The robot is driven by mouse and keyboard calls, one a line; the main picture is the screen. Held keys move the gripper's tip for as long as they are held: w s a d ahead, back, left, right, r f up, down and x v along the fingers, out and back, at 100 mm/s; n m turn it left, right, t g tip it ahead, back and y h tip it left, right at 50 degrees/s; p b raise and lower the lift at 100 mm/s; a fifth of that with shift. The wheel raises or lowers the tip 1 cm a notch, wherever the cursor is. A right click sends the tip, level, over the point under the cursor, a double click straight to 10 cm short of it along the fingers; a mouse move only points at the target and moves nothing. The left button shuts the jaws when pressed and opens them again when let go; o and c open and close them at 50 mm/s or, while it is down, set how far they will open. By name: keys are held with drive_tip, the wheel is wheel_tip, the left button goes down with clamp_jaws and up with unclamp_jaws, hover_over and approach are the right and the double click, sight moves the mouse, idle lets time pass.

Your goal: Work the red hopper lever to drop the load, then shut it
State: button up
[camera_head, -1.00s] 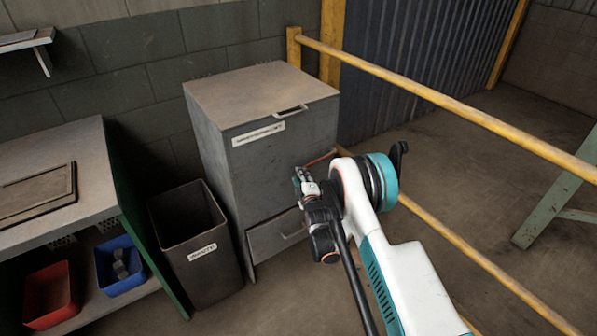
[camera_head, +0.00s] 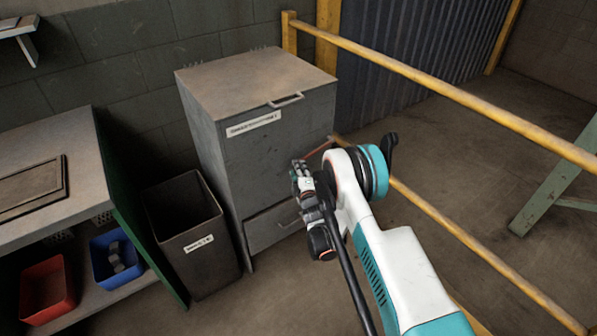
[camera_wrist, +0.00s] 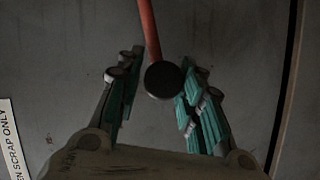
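The red hopper lever (camera_head: 319,149) shows as a thin bar on the front of the grey hopper cabinet (camera_head: 276,148). In the wrist view the lever (camera_wrist: 149,30) comes down from the top edge and ends in a round black knob (camera_wrist: 163,80). My gripper (camera_head: 302,176) is in front of the cabinet, close to the lever. In the wrist view my gripper (camera_wrist: 160,82) is open, with its fingers on either side of the knob. The knob appears closer to the right finger; I cannot tell whether they touch. The cabinet's lower drawer (camera_head: 270,228) sits below.
A dark bin (camera_head: 192,245) stands left of the cabinet. A workbench (camera_head: 60,160) with a red tray (camera_head: 47,290) and a blue tray (camera_head: 117,262) is farther left. A yellow rail (camera_head: 450,97) runs along the right. A label (camera_wrist: 10,138) shows in the wrist view.

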drive_tip(key=shift+o, duration=0.6)
drive_tip(key=shift+r, duration=0.1)
wheel_tip(320, 180, up, 10)
drive_tip(key=shift+f, duration=0.1)
idle(0.3)
drive_tip(key=shift+s, duration=0.1)
